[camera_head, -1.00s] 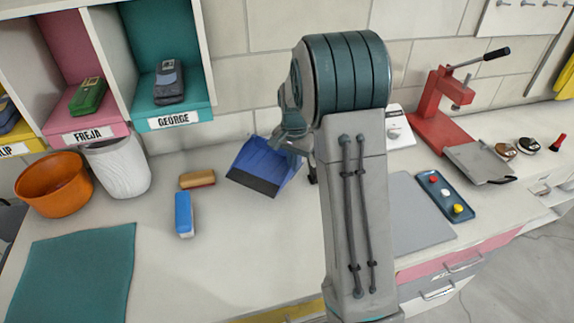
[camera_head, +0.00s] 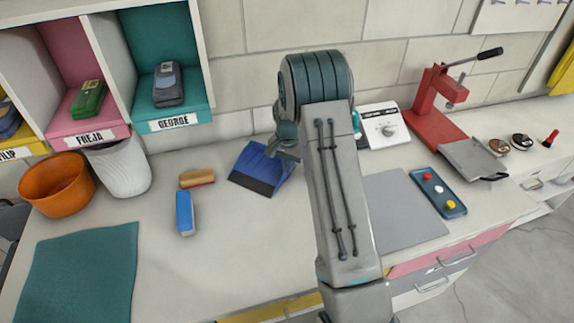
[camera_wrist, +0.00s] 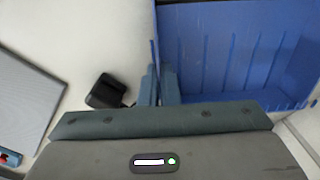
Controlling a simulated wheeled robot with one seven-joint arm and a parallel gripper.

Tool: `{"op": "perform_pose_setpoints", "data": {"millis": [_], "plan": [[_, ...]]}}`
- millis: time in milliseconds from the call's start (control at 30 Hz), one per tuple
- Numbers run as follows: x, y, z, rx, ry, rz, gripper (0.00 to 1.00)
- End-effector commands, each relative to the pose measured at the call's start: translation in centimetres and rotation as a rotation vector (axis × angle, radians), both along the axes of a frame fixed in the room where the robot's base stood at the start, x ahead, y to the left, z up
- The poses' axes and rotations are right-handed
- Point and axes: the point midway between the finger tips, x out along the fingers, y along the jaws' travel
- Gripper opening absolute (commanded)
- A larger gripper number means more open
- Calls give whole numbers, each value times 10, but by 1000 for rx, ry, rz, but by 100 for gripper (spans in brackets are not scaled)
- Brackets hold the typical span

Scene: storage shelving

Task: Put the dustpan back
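The blue dustpan (camera_head: 262,165) with a dark front lip is at the back of the counter, near the wall. It looks tilted, and I cannot tell whether it touches the counter. In the wrist view the dustpan (camera_wrist: 235,50) fills the upper right, with its ribbed inside showing. My gripper (camera_head: 283,150) is at the dustpan's upper right side in the head view, partly hidden by my wrist. In the wrist view my gripper's fingers (camera_wrist: 158,82) are close together on the dustpan's thin side edge.
A brush (camera_head: 197,178) and a blue block (camera_head: 185,214) lie left of the dustpan. An orange pot (camera_head: 57,185) and a white bin (camera_head: 122,172) stand under the cubbies. A white scale (camera_head: 386,128) and red press (camera_head: 430,115) stand right. A small black object (camera_wrist: 108,92) is near my fingers.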

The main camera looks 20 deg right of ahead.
Motion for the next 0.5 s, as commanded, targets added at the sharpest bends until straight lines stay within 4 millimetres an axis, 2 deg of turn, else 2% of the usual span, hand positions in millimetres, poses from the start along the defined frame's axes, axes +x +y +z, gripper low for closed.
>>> {"op": "perform_pose_setpoints", "data": {"millis": [167, 200, 267, 300, 500], "plan": [[0, 0, -4, 0, 0, 0, 0], [0, 0, -4, 0, 0, 0, 5], [0, 0, -3, 0, 0, 0, 22], [0, 0, -3, -1, 1, 0, 24], [0, 0, -3, -1, 1, 0, 24]]}}
